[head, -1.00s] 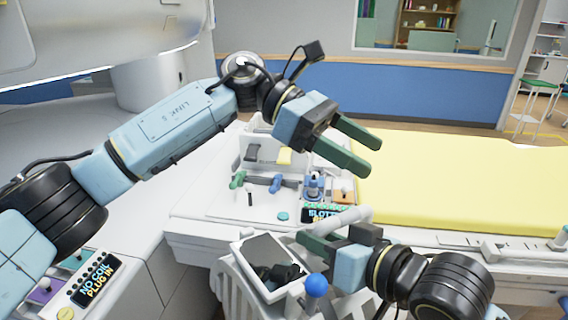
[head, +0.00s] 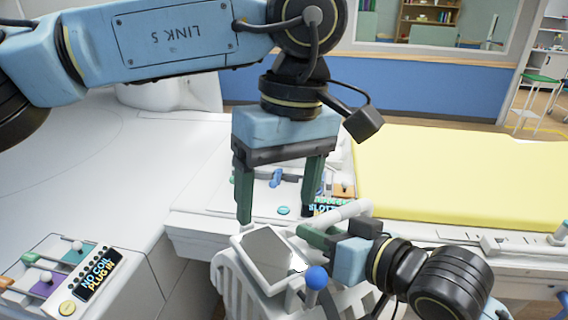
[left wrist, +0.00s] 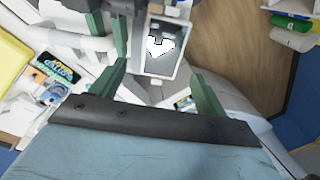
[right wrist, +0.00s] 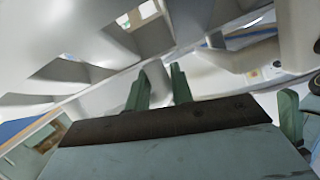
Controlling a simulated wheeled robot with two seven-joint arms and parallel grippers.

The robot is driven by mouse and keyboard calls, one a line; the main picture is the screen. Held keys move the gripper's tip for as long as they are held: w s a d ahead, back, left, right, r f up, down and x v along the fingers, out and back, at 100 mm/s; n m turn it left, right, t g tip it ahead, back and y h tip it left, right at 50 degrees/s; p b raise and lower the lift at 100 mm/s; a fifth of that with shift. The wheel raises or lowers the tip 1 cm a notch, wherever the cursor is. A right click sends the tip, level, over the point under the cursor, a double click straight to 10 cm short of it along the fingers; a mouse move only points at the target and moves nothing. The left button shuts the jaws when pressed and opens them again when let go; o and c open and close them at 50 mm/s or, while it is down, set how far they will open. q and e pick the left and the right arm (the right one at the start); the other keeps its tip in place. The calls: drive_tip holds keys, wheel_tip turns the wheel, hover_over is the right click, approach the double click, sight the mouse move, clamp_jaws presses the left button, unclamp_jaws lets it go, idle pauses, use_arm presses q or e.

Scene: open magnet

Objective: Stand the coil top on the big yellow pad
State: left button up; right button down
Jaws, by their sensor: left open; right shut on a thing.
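The coil top is a white ribbed cage (head: 228,285) with a tilted mirror (head: 268,252), in front of the table's near edge. My right gripper (head: 312,238) is shut on a white bar of it beside the mirror; the right wrist view shows a white piece between the fingers (right wrist: 158,85). What bears the cage's underside is out of sight. My left gripper (head: 277,216) is open, pointing down just behind and above the mirror. In the left wrist view the mirror (left wrist: 160,62) lies between its fingers. The big yellow pad (head: 455,175) lies bare on the table at right.
A control box reading "NO COIL PLUG IN" (head: 98,273) stands at lower left. A blue ball knob (head: 316,277) stands near my right gripper.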

sight(276, 251)
use_arm(q)
drive_tip(key=f, duration=0.7)
drive_tip(key=shift+s+a+f, duration=0.3)
drive_tip(key=shift+a, duration=0.1)
use_arm(e)
drive_tip(key=shift+r, duration=0.15)
use_arm(q)
drive_tip(key=shift+d+r, duration=0.1)
drive_tip(key=shift+d, duration=0.05)
drive_tip(key=c, duration=1.4)
use_arm(e)
drive_tip(key=shift+s+a, duration=0.1)
drive_tip(key=shift+a, duration=0.1)
use_arm(q)
drive_tip(key=shift+r, duration=0.1)
drive_tip(key=shift+c, duration=1)
use_arm(e)
drive_tip(key=c, duration=1.6)
unclamp_jaws()
drive_tip(key=shift+c, duration=0.2)
drive_tip(key=o, duration=0.5)
